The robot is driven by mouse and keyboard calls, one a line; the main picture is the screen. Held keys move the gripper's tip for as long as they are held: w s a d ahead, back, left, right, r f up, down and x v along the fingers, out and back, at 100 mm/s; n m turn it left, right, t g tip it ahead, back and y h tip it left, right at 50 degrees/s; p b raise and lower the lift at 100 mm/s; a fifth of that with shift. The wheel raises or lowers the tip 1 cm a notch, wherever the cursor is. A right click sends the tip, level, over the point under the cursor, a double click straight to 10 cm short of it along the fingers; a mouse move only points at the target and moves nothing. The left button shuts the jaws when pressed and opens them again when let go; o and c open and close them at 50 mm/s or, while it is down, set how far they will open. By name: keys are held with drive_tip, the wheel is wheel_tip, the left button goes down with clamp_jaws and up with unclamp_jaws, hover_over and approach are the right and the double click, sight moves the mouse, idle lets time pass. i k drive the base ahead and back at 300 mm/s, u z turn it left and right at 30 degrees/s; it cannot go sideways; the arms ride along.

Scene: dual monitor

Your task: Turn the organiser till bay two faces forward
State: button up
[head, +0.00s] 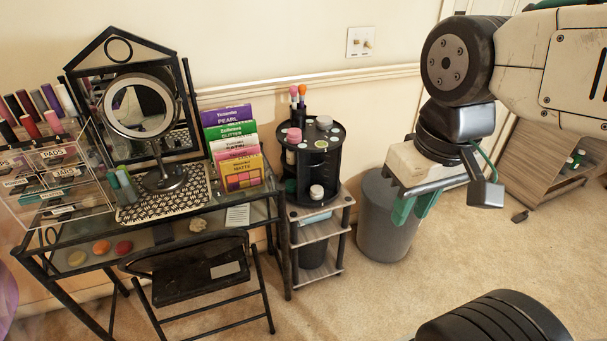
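The organiser (313,166) is a round black two-tier carousel. It stands upright on top of a small grey shelf stand, right of the dressing table. No bay number is legible at this size, so I cannot tell which bay faces forward. My gripper (413,209), with teal fingers, hangs to the right of the organiser, apart from it. Its fingers look parted, with nothing seen between them.
A grey bin (387,232) stands on the carpet behind my gripper. The glass dressing table (210,225) holds a mirror (139,107), palettes (236,150) and a clear drawer box (58,182). A folding stool (190,275) is in front.

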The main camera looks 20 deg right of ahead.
sight(319, 154)
drive_tip(key=u, duration=0.15)
drive_tip(key=i, duration=0.6)
drive_tip(key=z, duration=0.55)
drive_tip(key=i, duration=0.5)
drive_tip(key=z, duration=0.65)
